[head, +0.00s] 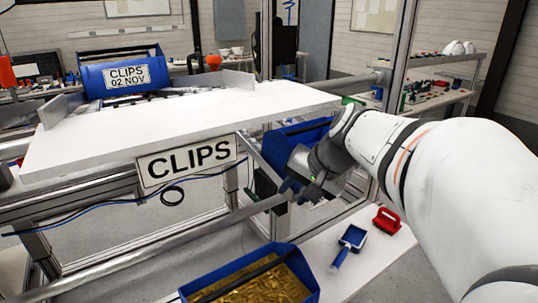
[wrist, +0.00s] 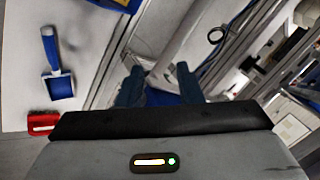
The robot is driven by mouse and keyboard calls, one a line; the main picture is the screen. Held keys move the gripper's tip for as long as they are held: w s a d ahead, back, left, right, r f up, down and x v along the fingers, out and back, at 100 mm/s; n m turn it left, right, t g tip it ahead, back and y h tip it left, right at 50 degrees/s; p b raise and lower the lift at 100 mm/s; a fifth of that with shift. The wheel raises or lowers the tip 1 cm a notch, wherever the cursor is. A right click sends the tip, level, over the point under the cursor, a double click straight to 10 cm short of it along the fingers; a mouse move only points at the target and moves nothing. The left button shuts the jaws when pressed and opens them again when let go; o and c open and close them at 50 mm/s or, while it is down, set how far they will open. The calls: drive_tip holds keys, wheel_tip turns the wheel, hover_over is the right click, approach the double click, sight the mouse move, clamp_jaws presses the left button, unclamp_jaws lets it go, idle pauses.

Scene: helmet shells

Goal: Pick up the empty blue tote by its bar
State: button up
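A blue tote (head: 308,133) is below the right end of the white tabletop, partly hidden behind my gripper and the frame. I cannot see its inside or its bar clearly. My gripper (head: 290,190) is in front of it, with its fingers pointing down and left. In the wrist view the two dark blue fingers of my gripper (wrist: 160,83) stand apart with a gap between them. A blue surface (wrist: 165,98) shows in the gap, and I cannot tell whether it touches the fingers. Another blue tote (head: 78,77), labelled CLIPS 02 NOV, sits on the tabletop rack at the back left.
A blue tote of brass-coloured clips (head: 205,285) stands at the lower front. A blue dustpan (head: 351,238) and a red item (head: 387,220) lie on the low white surface. The white tabletop (head: 180,125), with a CLIPS sign (head: 187,160) and metal rails, borders my gripper on the left.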

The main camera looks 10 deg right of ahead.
drive_tip(key=w+d+r+m+t+y+b, duration=0.1)
drive_tip(key=w+d+r+m+t+b, duration=0.2)
drive_tip(key=w+d, duration=0.55)
drive_tip(key=m+t+b, duration=0.1)
drive_tip(key=m+t, duration=0.3)
drive_tip(key=m, duration=0.1)
approach(328, 124)
drive_tip(key=x, duration=0.3)
drive_tip(key=shift+s+a+f, duration=0.1)
drive_tip(key=shift+s+f, duration=0.05)
drive_tip(key=shift+f, duration=0.1)
drive_tip(key=shift+w+r, duration=0.15)
drive_tip(key=shift+w, duration=0.15)
drive_tip(key=p+x, duration=0.1)
drive_tip(key=x, duration=0.2)
drive_tip(key=shift+w, duration=0.1)
drive_tip(key=x, duration=0.4)
drive_tip(key=shift+p, duration=0.4)
clamp_jaws()
